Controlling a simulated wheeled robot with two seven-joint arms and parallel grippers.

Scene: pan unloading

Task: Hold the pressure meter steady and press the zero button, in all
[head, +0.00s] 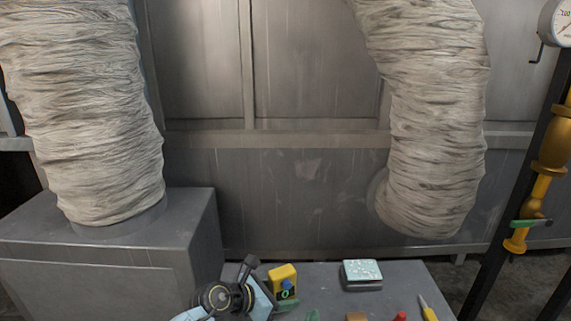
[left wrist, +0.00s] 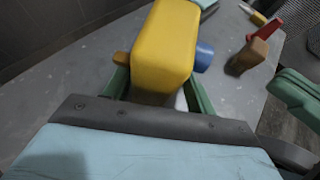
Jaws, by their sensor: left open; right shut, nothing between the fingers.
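The pressure meter, a yellow block with a rounded top (head: 283,273), stands upright at the table's left side, with a blue round button on its side (head: 287,284). In the left wrist view the yellow body (left wrist: 165,50) fills the upper middle, with the blue button (left wrist: 204,56) sticking out to the right. My left gripper (head: 279,294) is open, its green fingers on either side of the meter's lower part; whether they touch it is hidden. My right gripper (head: 312,315) shows only as a green tip at the bottom edge, shut and empty, right of the meter. It also shows at the left wrist view's right edge (left wrist: 296,92).
The grey table (head: 330,297) also bears a box with a pale speckled top (head: 362,270), a red-tipped item (head: 400,316), a brown block (head: 356,317) and a yellow pointed tool (head: 428,309). A dial gauge (head: 560,22) hangs on the pipework at upper right.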

